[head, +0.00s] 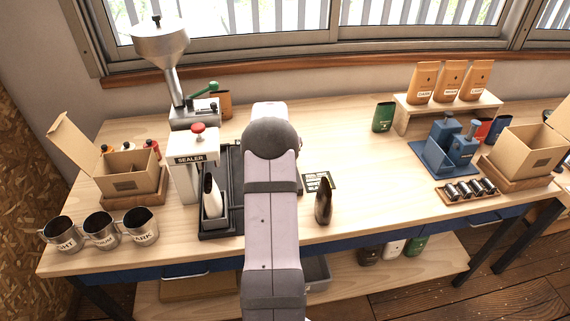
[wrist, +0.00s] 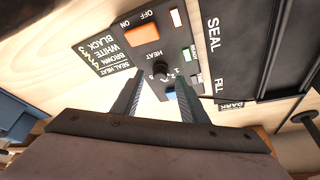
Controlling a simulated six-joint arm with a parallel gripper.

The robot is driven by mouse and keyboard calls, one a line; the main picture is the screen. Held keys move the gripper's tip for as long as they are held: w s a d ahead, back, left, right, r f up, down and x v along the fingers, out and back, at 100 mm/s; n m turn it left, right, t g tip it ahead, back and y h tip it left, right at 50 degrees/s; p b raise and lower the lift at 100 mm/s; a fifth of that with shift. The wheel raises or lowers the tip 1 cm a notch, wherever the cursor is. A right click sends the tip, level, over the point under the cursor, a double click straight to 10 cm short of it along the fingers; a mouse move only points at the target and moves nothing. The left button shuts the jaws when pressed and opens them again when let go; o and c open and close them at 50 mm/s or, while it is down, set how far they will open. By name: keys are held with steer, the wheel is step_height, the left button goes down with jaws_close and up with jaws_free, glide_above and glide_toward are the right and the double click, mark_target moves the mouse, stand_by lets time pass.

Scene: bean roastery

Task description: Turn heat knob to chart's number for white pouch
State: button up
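The heat knob (wrist: 161,70) is small, dark and round, on a dark control panel (wrist: 118,22) marked HEAT with small numbers beside it. My gripper (wrist: 160,87) is open and empty, its two fingers apart with the knob just ahead of the gap; contact is not visible. The seal heat chart (wrist: 100,60) lists black, white and brown upside down; white appears to read 2. It also lies on the table in the head view (head: 320,181). The knob's pointer setting cannot be read. A white pouch (head: 212,197) stands in a grey holder at the sealer (head: 193,160). My arm hides the panel in the head view.
An orange switch (wrist: 142,34) sits on the panel between ON and OFF. A dark pouch (head: 323,203) stands right of my arm. Metal cups (head: 101,229), a cardboard box (head: 128,172) and a grinder (head: 170,60) are left. The table centre-right is clear.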

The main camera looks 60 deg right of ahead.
steer(key=shift+b+v, duration=0.85)
steer(key=shift+v, duration=2)
